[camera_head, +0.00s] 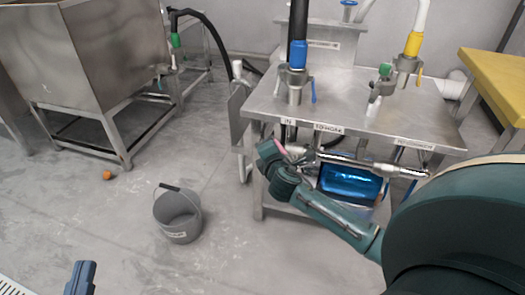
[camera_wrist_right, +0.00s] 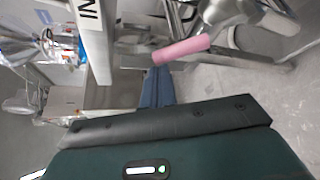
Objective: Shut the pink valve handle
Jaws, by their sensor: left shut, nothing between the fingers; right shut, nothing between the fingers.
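The pink valve handle (camera_head: 281,146) shows in the head view as a small piece beside my right wrist, under the front edge of the steel table. In the right wrist view the pink handle (camera_wrist_right: 182,48) is a cylinder lying slightly slanted, just beyond the fingertips. My right gripper (camera_wrist_right: 158,72) is shut and empty, its tips close to the handle's left end; I cannot tell whether they touch. In the head view my right wrist hides its fingers. My left gripper (camera_head: 82,266) is shut and empty at the bottom left, far from the handle.
The steel table (camera_head: 345,95) carries pipes and valves, with labels along its front edge. A shiny pipe (camera_head: 375,167) and a blue container (camera_head: 350,182) are below it. A grey bucket (camera_head: 178,215) stands on open floor. A steel tank (camera_head: 90,50) is at the left.

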